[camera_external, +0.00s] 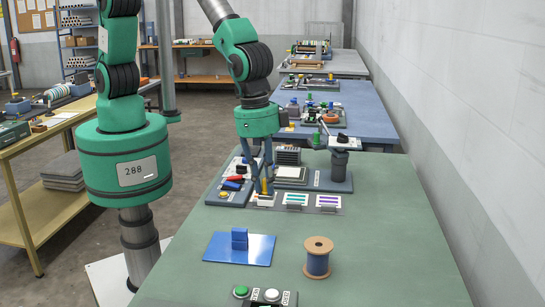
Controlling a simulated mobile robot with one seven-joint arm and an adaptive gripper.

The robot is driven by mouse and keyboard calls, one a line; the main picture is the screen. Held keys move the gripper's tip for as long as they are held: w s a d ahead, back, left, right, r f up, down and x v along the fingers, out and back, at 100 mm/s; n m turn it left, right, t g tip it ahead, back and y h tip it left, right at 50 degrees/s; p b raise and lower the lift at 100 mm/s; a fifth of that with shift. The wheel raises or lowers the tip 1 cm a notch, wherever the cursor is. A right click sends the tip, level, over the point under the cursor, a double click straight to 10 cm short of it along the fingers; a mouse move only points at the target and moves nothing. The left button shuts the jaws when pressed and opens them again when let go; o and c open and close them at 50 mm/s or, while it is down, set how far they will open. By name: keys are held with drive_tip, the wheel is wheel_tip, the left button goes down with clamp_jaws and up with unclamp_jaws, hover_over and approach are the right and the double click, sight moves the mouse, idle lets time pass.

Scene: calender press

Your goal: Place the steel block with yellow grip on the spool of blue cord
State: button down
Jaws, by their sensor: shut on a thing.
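My gripper (263,181) points down near the far left part of the green table. It is shut on the yellow grip of the steel block (265,201), which is small and partly hidden by the fingers. I cannot tell whether the block is touching the surface under it. The spool of blue cord (317,264) stands upright on the table, nearer the camera and to the right of my gripper. Its pale wooden top flange is bare, with a dark centre hole.
A blue plate (255,253) with a blue block (239,239) lies left of the spool. A button box (265,297) is at the front. A dark post device (338,166) and a strip with striped cards (314,207) stand near my gripper. The table's right side is clear.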

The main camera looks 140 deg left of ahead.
idle(0.4)
hover_over(318, 244)
drive_tip(key=shift+f, duration=0.7)
idle(0.4)
drive_tip(key=shift+f, duration=1.75)
drive_tip(key=c, duration=1.6)
unclamp_jaws()
drive_tip(key=shift+f, duration=0.1)
drive_tip(key=shift+c, duration=0.2)
